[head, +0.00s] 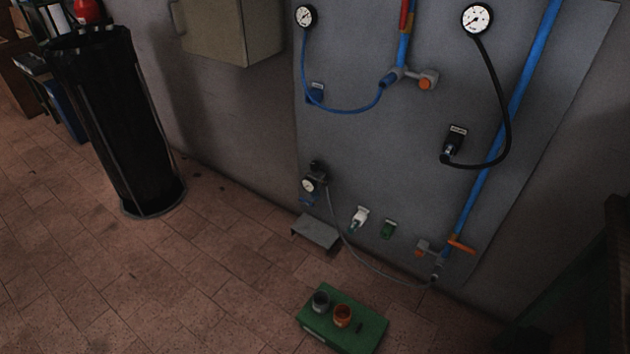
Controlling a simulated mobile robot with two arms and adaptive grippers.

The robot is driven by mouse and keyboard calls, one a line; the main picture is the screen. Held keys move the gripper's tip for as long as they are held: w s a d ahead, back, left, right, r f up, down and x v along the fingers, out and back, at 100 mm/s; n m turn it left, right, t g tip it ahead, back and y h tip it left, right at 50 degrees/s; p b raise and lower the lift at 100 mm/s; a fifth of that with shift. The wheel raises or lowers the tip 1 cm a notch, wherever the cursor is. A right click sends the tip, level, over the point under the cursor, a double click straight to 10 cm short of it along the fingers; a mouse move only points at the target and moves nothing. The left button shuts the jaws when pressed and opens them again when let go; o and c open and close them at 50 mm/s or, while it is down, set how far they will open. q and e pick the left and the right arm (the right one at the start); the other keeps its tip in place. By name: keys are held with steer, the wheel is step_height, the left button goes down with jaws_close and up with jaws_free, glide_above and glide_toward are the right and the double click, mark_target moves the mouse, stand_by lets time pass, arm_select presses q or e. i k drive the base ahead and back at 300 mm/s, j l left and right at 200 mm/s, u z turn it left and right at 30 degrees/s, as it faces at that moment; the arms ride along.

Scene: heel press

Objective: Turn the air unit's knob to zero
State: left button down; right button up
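The air unit (309,187) is mounted low on the grey wall panel, a little left of the picture's middle. It has a small round white-faced gauge, with a dark knob (317,168) above it and a bluish bowl below. The gauge reading and the knob's setting are too small to tell. A thin grey hose (345,238) runs from the unit down and right to the pipe's lower end. Neither of my grippers is in view.
A grey bracket (315,232) sits below the air unit. A green box (343,320) with two cups stands on the floor in front. A black bin (118,120) stands at left. A blue pipe (517,110) with an orange-handled valve (461,244) is at right. Tiled floor at lower left is clear.

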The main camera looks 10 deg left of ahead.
mark_target(314, 167)
steer(key=i+j, duration=0.75)
